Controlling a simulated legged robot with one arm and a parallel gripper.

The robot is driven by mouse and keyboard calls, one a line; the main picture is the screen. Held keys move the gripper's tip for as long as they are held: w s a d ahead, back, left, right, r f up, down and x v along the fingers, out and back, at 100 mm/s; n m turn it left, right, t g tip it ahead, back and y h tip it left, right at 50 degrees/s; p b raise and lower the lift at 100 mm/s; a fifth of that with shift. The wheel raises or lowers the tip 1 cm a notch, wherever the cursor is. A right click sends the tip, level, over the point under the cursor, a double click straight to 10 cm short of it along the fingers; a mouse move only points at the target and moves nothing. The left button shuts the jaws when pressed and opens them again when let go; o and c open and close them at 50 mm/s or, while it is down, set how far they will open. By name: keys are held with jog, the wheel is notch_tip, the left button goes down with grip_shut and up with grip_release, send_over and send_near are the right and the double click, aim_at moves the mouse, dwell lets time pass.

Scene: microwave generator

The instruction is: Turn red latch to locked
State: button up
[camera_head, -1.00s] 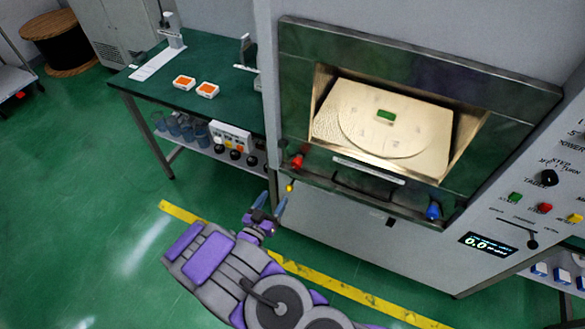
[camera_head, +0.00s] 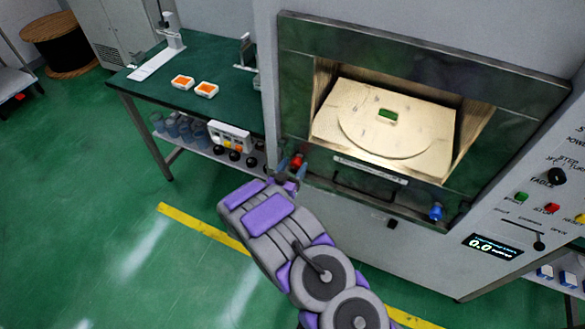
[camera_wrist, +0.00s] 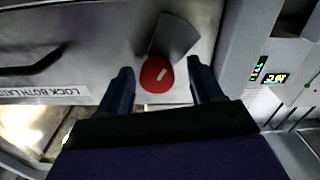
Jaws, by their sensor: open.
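The red latch (camera_head: 297,161) is at the lower left corner of the microwave's front frame in the head view. In the wrist view the red latch (camera_wrist: 157,75) is a round red knob with a pale line on it, beside a dark grey plate. My gripper (camera_head: 290,168) is at the latch in the head view. In the wrist view my gripper (camera_wrist: 160,82) is open, with one blue finger on each side of the red knob. Gaps show between the knob and both fingers. I cannot tell how deep the fingers reach around it.
A blue latch (camera_head: 436,212) is at the frame's lower right. A dark handle (camera_head: 365,190) and a label strip (camera_head: 370,170) lie between the latches. A green block (camera_head: 387,115) sits inside the chamber. A green-topped table (camera_head: 215,110) stands left of the machine.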

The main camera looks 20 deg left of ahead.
jog(key=shift+w+d+r, duration=0.1)
jog(key=shift+d, duration=0.15)
jog(key=shift+a, duration=0.25)
jog(key=c, duration=0.6)
jog(key=shift+d, duration=0.1)
jog(key=c, duration=0.5)
